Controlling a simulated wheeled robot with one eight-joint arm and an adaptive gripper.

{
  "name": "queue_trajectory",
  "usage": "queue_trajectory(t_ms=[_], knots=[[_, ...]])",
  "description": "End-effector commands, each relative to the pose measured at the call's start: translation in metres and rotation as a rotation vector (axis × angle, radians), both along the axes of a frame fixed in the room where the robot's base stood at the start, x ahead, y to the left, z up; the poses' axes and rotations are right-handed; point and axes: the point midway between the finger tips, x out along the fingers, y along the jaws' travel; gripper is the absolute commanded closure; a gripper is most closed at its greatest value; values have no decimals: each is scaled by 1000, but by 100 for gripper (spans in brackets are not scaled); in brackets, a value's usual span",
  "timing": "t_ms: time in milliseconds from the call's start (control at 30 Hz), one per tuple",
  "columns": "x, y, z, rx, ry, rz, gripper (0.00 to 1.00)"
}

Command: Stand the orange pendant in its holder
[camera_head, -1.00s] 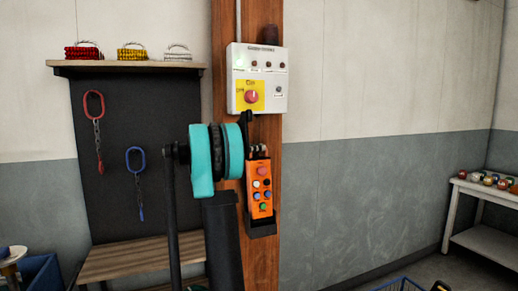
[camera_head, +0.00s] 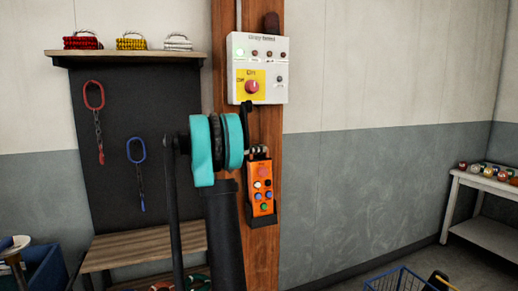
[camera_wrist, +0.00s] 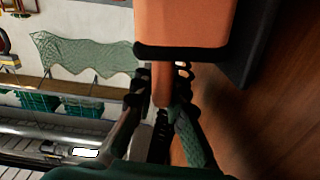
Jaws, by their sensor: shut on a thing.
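The orange pendant (camera_head: 262,188), with several coloured buttons facing out, is upright against the wooden post. Its lower end is at the black holder (camera_head: 262,222); I cannot tell how deep it sits. My gripper (camera_head: 259,152), partly hidden by my teal wrist joint, is at the pendant's top. In the wrist view my gripper (camera_wrist: 163,85) is shut on the orange neck of the pendant (camera_wrist: 185,22). A dark part, seemingly of the holder, lies beside the pendant there.
A light control box (camera_head: 257,68) with a red knob is on the post (camera_head: 262,262) above the pendant. A rope shelf (camera_head: 125,58), hanging chain slings and a bench (camera_head: 145,248) are left. A blue basket (camera_head: 398,280) and white table (camera_head: 490,182) are right.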

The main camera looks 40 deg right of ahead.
Motion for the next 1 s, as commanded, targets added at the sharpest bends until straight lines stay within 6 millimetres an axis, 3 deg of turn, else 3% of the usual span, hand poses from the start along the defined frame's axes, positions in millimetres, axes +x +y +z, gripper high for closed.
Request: queue_trajectory(t_ms=[267, 300, 467, 800, 1000], knots=[[0, 0, 0, -1, 0, 0, 100], [0, 0, 0, -1, 0, 0, 82], [0, 0, 0, -1, 0, 0, 63], [1, 3, -1, 1, 0, 1, 63], [7, 28, -1, 0, 0, 4, 63]])
